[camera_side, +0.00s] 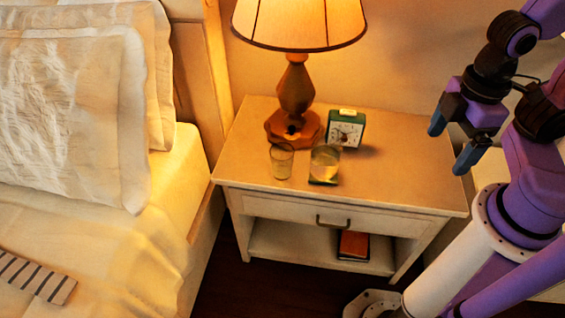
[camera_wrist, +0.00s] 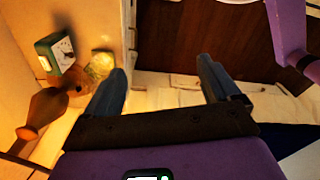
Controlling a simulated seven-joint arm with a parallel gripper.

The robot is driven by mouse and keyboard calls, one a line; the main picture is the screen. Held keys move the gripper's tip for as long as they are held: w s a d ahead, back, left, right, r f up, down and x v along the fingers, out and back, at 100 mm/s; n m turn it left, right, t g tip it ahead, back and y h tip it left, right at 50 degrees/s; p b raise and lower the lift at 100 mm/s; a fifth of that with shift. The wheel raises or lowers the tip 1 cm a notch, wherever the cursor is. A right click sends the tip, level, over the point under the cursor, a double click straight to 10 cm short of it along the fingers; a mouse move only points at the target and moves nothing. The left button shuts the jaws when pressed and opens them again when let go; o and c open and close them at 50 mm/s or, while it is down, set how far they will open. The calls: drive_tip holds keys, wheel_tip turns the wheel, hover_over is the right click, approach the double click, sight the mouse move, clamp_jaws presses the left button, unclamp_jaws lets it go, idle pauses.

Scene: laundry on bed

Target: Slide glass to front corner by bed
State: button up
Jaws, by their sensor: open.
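A clear glass (camera_side: 281,161) stands upright on the nightstand (camera_side: 400,180), in front of the lamp and toward the bed side. To its right, a second glass-like item (camera_side: 325,163) with a yellowish, green-edged look stands close by; its exact form is unclear. It seems to show in the wrist view (camera_wrist: 101,65) beside the clock. The bed (camera_side: 178,190) is left of the nightstand. My gripper (camera_side: 453,140) is open and empty near the nightstand's right edge, well right of both glasses. Its two blue fingers (camera_wrist: 160,80) are spread with nothing between them.
A lit lamp (camera_side: 296,85) and a green alarm clock (camera_side: 345,129) stand behind the glasses. The nightstand's front corner by the bed is bare. Below are a drawer handle (camera_side: 333,221) and a red book (camera_side: 353,245) on the shelf. Dark floor (camera_wrist: 205,35) shows in the wrist view.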

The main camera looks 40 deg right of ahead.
sight(282, 163)
drive_tip(key=shift+c, duration=0.3)
drive_tip(key=c, duration=0.5)
drive_tip(key=shift+w+f+h, duration=0.2)
drive_tip(key=shift+h, duration=0.1)
drive_tip(key=c, duration=0.6)
drive_tip(key=shift+w+f+n+h, duration=0.6)
drive_tip(key=shift+w+n+h, duration=0.3)
drive_tip(key=shift+n, duration=0.3)
clamp_jaws()
drive_tip(key=w+a+f+n+t+h, duration=0.4)
drive_tip(key=w+f+n+t+h, duration=0.4)
drive_tip(key=w+f+n, duration=0.5)
drive_tip(key=w+a+f+n+t+y, duration=0.25)
drive_tip(key=f+n+t+y, duration=0.2)
drive_tip(key=f+n, duration=0.6)
drive_tip(key=w+a+f+n+t+y, duration=0.2)
drive_tip(key=a+f+n+t+y, duration=0.25)
drive_tip(key=n, duration=1.05)
drive_tip(key=shift+t, duration=0.4)
drive_tip(key=w, duration=0.3)
drive_tip(key=w+d+f, duration=0.1)
drive_tip(key=w, duration=0.2)
drive_tip(key=w+d, duration=0.1)
drive_tip(key=w, duration=0.2)
drive_tip(key=shift+w+d+f, duration=0.15)
drive_tip(key=shift+w+f, duration=0.25)
